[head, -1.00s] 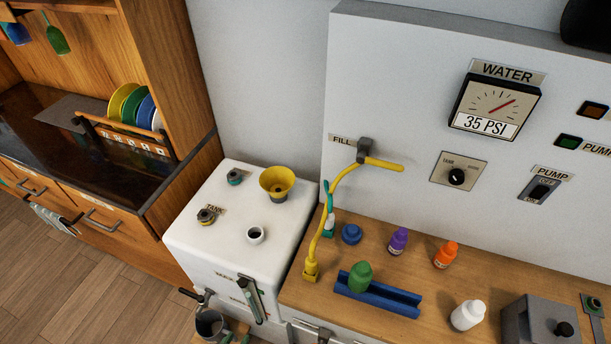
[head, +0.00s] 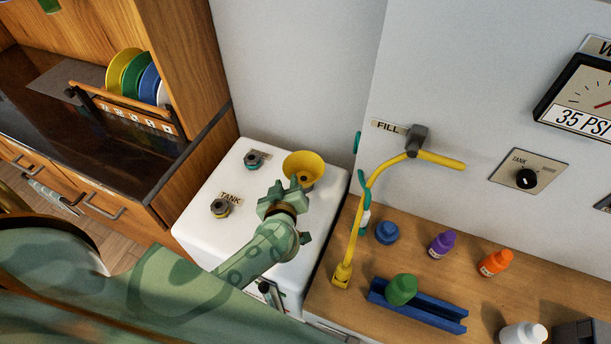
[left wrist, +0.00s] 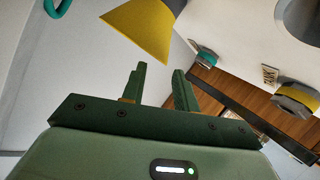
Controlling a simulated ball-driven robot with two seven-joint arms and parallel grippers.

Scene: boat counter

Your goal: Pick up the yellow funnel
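The yellow funnel (head: 305,166) stands on the white tank's top (head: 205,186), toward its back right. Its wide mouth faces up, and its lower part is partly hidden behind my left gripper. My left gripper (head: 284,190) is just in front of the funnel in the head view. In the left wrist view, the two fingers of my left gripper (left wrist: 159,80) are apart with nothing between them. The funnel (left wrist: 144,25) shows there beyond the fingertips, cut off by the top edge. My right gripper is in neither view.
Two capped fittings, one in front (head: 220,208) and one at the back (head: 252,160), stand on the tank. A yellow fill hose (head: 366,200) runs down to the wooden counter at right. A blue tray (head: 435,314) and several bottles stand there.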

